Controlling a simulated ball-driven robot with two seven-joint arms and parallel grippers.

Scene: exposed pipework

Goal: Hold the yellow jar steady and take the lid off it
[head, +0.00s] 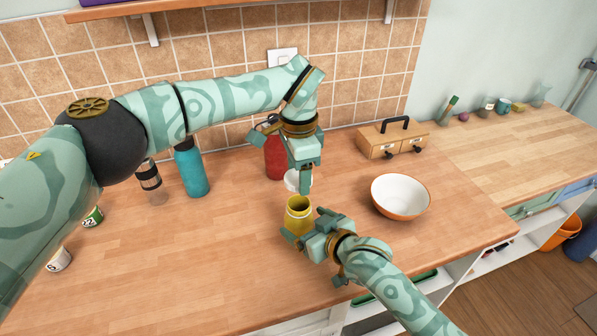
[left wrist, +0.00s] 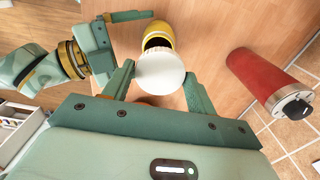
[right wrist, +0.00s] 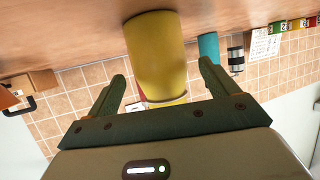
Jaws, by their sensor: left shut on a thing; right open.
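The yellow jar (head: 298,217) stands upright on the wooden counter with its mouth uncovered; its dark opening also shows in the left wrist view (left wrist: 158,40). The white lid (head: 292,183) is apart from the jar, just above and behind its mouth. My left gripper (head: 303,186) is shut on the lid, which sits between its fingers in the left wrist view (left wrist: 160,75). My right gripper (head: 308,226) is open low beside the jar. The right wrist view shows the jar (right wrist: 157,55) ahead of the spread fingers, with gaps on both sides.
A red bottle (head: 275,158) stands close behind the lid. A white bowl with an orange outside (head: 400,196) is to the right, a wooden drawer box (head: 393,140) behind it. A teal bottle (head: 190,170) stands left.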

